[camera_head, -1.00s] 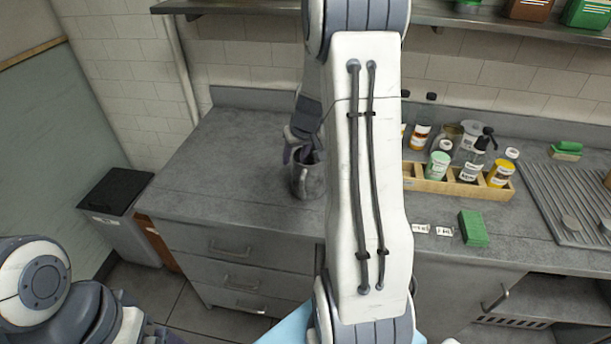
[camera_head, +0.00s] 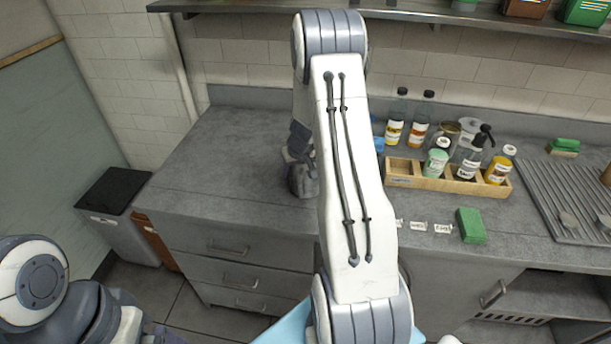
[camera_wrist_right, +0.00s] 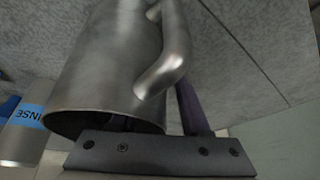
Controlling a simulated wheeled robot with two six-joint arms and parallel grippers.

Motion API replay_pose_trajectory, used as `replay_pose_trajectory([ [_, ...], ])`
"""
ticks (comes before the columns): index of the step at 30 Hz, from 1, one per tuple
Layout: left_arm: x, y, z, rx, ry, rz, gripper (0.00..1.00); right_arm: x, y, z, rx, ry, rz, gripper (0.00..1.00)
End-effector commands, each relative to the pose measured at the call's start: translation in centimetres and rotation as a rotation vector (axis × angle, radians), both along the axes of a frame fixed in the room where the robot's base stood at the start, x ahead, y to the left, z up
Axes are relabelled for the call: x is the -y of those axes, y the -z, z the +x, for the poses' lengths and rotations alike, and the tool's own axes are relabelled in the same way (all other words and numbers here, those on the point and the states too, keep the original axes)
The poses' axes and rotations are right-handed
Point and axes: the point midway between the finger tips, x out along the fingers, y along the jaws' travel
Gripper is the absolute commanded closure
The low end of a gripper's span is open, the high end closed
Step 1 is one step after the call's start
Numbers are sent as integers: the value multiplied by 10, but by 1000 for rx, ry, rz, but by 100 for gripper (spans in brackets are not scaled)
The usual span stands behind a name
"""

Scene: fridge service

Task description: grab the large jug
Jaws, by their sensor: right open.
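The large jug (camera_head: 303,182) is a grey metal vessel on the counter, mostly hidden behind my right arm in the head view. In the right wrist view the jug (camera_wrist_right: 100,65) fills the left and middle, with its curved handle (camera_wrist_right: 176,50) toward the finger. My right gripper (camera_head: 298,152) is at the jug's top, partly hidden by my arm. In the wrist view the right gripper (camera_wrist_right: 155,122) is open at the rim, with one purple-grey finger beside the handle. My left gripper is out of view.
A wooden rack (camera_head: 448,182) of bottles and jars stands right of my arm. A green sponge (camera_head: 471,226) and small labels lie in front of it. A blue-labelled container (camera_wrist_right: 22,130) is near the jug. The counter (camera_head: 225,160) left of the jug is clear.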

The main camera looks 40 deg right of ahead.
Motion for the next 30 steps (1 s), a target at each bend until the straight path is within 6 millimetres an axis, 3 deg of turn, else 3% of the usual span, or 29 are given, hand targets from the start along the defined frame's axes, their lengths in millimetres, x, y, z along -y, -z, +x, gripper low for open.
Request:
replay_pose_trajectory([
  [4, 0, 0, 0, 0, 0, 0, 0, 0, 0, 0, 0, 0, 0, 54],
  [5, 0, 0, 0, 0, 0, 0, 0, 0, 0, 0, 0, 0, 0, 61],
  [8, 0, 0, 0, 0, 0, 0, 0, 0, 0, 0, 0, 1, 0, 100],
  [30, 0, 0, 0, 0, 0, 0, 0, 0, -1, 0, 0, 1, 1, 100],
])
